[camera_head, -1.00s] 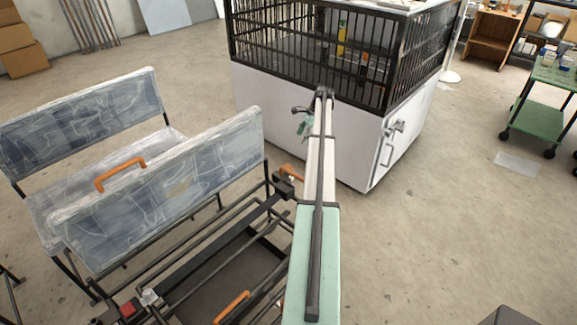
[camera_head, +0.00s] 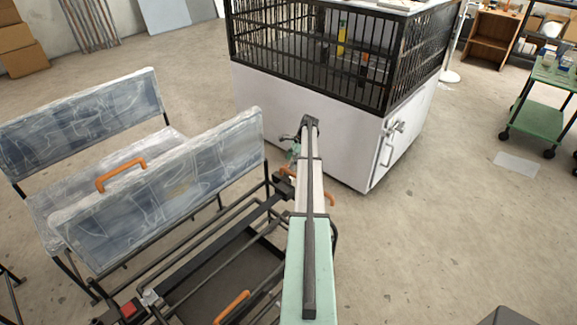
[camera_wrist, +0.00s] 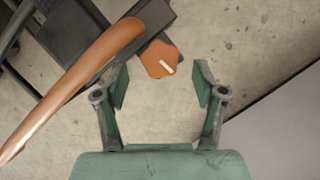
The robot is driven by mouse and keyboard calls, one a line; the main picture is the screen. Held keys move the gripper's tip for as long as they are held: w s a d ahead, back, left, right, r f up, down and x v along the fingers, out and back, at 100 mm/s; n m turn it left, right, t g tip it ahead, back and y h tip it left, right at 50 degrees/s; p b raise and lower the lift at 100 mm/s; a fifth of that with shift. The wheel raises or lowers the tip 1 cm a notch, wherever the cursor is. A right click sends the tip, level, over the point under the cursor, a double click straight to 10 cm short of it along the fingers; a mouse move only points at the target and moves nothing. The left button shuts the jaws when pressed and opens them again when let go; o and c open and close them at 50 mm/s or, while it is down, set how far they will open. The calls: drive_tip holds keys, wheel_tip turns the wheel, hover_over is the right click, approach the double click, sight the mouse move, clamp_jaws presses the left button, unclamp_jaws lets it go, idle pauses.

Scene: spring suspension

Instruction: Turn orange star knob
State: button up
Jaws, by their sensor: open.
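In the wrist view, the orange knob (camera_wrist: 160,60) has a faceted outline and a short white mark on its face. It lies just beyond my open, empty gripper (camera_wrist: 160,80), roughly centred between the fingertips. I cannot tell how far below the fingers it is; no contact shows. In the head view, my arm crosses this area and hides most of it. A small orange part (camera_head: 330,198) shows just right of my arm, but I cannot tell whether it is the knob.
A long orange curved handle (camera_wrist: 80,82) runs close left of the gripper in the wrist view. Black frame bars (camera_head: 200,245) and padded seat backs (camera_head: 165,185) stand left of my arm. A white caged cabinet (camera_head: 270,120) stands behind. Open floor (camera_head: 440,230) lies right.

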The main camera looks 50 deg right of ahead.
drive_tip(key=shift+x, duration=1.35)
drive_tip(key=c, duration=1.2)
drive_tip(key=shift+o, duration=0.2)
drive_tip(key=shift+n, duration=0.3)
drive_tip(key=n+g+p, duration=0.1)
drive_tip(key=n, duration=0.2)
drive_tip(key=shift+w+d+y+p, duration=0.1)
drive_tip(key=shift+y+p, duration=0.25)
drive_tip(key=shift+y, duration=0.05)
drive_tip(key=shift+n+g+p, duration=0.3)
drive_tip(key=shift+n+g, duration=0.2)
drive_tip(key=shift+n, duration=0.6)
